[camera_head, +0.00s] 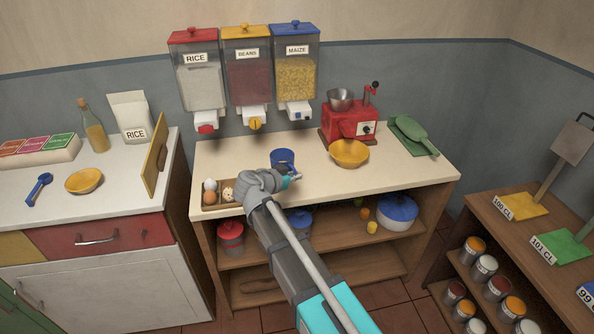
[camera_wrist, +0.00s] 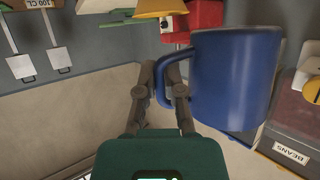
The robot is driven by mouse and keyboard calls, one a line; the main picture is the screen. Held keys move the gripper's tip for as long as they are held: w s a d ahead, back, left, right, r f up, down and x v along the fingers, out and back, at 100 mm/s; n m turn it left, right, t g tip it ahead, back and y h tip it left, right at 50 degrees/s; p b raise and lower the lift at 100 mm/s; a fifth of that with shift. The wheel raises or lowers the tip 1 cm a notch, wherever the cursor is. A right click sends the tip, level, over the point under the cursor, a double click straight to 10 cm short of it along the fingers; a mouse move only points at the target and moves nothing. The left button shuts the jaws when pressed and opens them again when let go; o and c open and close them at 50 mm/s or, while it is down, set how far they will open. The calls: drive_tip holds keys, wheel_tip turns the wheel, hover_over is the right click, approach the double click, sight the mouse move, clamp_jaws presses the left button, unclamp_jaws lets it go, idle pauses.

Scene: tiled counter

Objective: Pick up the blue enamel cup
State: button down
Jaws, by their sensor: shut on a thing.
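The blue enamel cup (camera_head: 282,158) is over the cream counter, behind and just above my gripper in the head view. In the wrist view, the cup (camera_wrist: 235,78) fills the right of the picture, with its handle to the left. My gripper (camera_wrist: 168,85) is shut on the handle, one finger on each side of it. In the head view my gripper (camera_head: 291,177) is partly hidden by my own wrist. I cannot tell whether the cup's base touches the counter.
A yellow bowl (camera_head: 348,153) and a red grinder (camera_head: 349,122) stand to the right of the cup. An egg tray (camera_head: 222,207) is to the left, close to my wrist. Rice, beans and maize dispensers (camera_head: 248,75) hang on the wall behind.

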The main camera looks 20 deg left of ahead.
drive_tip(key=s+r+p, duration=0.3)
drive_tip(key=s+r, duration=0.1)
drive_tip(key=s, duration=0.5)
drive_tip(key=shift+d, duration=0.4)
drive_tip(key=shift+s, duration=0.1)
idle(0.6)
